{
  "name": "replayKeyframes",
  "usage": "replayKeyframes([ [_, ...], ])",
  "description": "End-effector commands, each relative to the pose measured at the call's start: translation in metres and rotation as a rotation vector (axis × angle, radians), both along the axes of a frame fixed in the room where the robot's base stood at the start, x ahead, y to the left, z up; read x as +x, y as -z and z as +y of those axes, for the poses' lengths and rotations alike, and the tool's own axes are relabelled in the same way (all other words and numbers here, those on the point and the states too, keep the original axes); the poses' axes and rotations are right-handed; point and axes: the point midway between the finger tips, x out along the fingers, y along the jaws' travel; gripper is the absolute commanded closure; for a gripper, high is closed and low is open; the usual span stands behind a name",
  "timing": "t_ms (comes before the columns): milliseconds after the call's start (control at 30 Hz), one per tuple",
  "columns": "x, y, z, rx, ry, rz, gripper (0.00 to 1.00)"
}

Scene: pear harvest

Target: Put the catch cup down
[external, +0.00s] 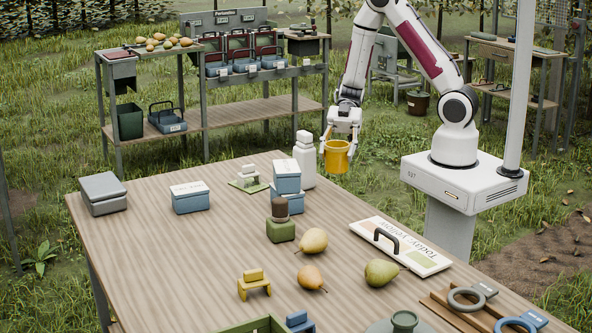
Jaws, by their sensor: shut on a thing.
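My gripper (341,139) is at the upper middle of the external view, pointing down. It is shut on a yellow cup (337,158), which looks like the catch cup. The cup is upright and appears to hang beyond the far right edge of the wooden table (150,245), with grass behind it. Its exact height above the table level is hard to tell. What is inside the cup is hidden.
Pears (313,240) lie mid-table near a sign board with a black handle (400,245). A white bottle (305,165), stacked blue boxes (287,178) and a green block (280,230) stand near the cup. The table's left middle is clear.

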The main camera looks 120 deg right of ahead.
Motion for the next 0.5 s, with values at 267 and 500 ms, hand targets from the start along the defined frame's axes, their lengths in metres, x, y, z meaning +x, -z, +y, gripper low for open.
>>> replayKeyframes([
  [267, 0.0, 0.0, 0.0, 0.0, 0.0, 0.0, 0.73],
  [500, 0.0, 0.011, 0.0, 0.002, 0.0, 0.002, 0.73],
])
